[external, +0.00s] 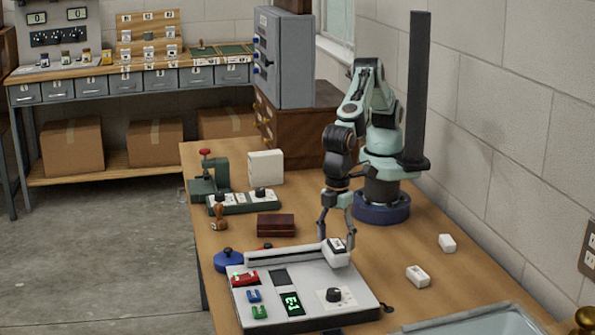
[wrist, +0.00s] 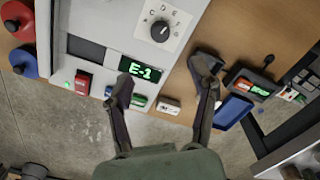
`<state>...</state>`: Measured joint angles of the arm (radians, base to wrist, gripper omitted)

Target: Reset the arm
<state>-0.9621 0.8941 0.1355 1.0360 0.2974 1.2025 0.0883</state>
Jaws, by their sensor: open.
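My arm rises from a blue base at the table's back right. My gripper (external: 337,240) points down over the grey console (external: 262,325). In the wrist view my gripper (wrist: 165,78) has its fingers spread, and nothing looks held. The console's green display (external: 292,303) reads E-1, also in the wrist view (wrist: 138,70). A black knob (external: 333,294) sits beside lettered marks; it shows at the wrist view's top (wrist: 160,31). Red (external: 243,278), blue (external: 254,296) and green (external: 260,312) pieces line one side.
White blocks (external: 418,276) (external: 447,243) lie right of the console. A dark red box (external: 276,226), a stamp (external: 219,217) and a green press (external: 207,180) stand behind it. A grey tray (external: 485,322) is at front right. A black post (external: 418,90) stands beside my arm.

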